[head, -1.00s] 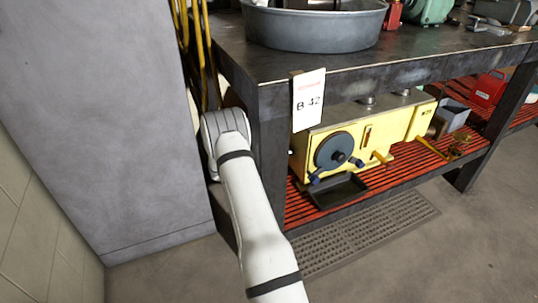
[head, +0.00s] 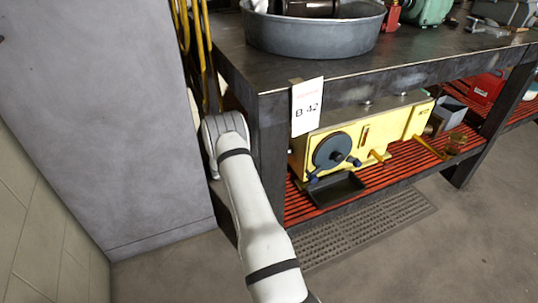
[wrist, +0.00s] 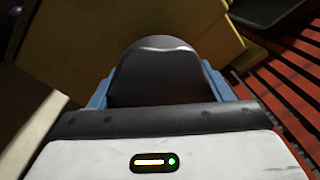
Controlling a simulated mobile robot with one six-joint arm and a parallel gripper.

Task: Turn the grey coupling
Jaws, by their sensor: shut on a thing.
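The grey coupling (wrist: 160,65) appears as a dark, rounded piece in the middle of the wrist view. My gripper (wrist: 158,88) is shut on it, with a blue finger on each side. The fingertips are partly hidden by the coupling. Yellow surfaces, likely of the yellow machine (head: 392,127), lie beyond it. In the head view that machine stands on the lower shelf, with a dark wheel (head: 332,152) on its front. My arm runs up to the bench's left leg there; my gripper and the coupling do not show in that view.
The bench leg (head: 270,150) stands close beside my arm. A grey cabinet (head: 95,130) is at left. A tag B 42 (head: 307,108) hangs from the bench edge. A black tray (head: 335,190) lies below the wheel on the red slatted shelf (head: 420,162). Floor in front is open.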

